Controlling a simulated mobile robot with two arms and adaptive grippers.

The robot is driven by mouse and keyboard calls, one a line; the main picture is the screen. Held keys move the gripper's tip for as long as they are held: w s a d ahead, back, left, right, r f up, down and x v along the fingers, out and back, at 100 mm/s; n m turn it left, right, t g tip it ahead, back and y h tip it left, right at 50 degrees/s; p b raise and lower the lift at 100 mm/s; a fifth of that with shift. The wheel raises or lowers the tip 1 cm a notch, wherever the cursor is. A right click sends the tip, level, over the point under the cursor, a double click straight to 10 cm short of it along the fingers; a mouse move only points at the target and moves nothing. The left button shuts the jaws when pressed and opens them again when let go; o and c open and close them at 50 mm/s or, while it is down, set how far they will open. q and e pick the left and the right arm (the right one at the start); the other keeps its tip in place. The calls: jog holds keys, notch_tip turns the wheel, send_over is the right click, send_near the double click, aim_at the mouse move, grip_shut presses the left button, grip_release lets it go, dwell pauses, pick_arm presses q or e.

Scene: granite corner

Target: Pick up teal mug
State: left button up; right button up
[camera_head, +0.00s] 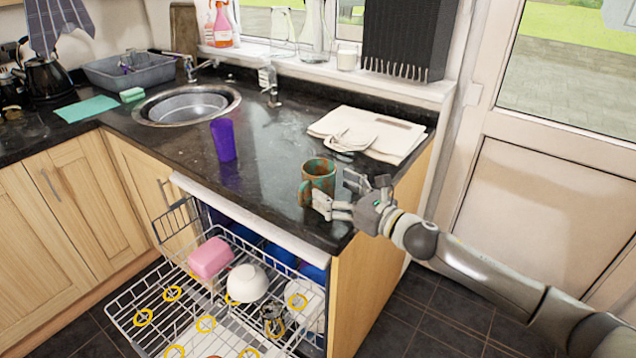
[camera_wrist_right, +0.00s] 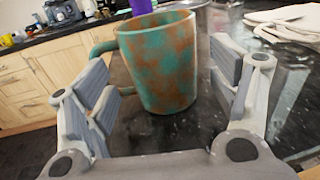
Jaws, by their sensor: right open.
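The teal mug (camera_head: 319,174), mottled teal and brown, stands upright on the dark granite counter near its front right corner. Its handle points to the left and front in the head view. My right gripper (camera_head: 338,194) comes in from the right, open, with its fingers at the mug's right side. In the right wrist view the mug (camera_wrist_right: 160,62) stands ahead between the two spread fingers of the gripper (camera_wrist_right: 168,95), with its handle at the left finger. I see no grip on the mug. My left gripper is not in view.
A purple cup (camera_head: 223,140) stands behind and left of the mug. Cream cloths or boards (camera_head: 368,134) lie behind it. An open dishwasher rack (camera_head: 152,310) with dishes is below the counter front. A sink (camera_head: 188,104) is farther left.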

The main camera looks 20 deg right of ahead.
aim_at(319, 173)
jog(key=shift+w+a, duration=0.2)
jog(key=shift+w, duration=0.2)
jog(key=shift+p+x, duration=0.75)
jog(key=shift+x, duration=1.5)
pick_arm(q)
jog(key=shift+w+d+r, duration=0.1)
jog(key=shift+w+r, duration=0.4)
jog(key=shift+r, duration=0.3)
pick_arm(e)
jog(key=shift+d+f, duration=0.1)
jog(key=shift+f, duration=0.1)
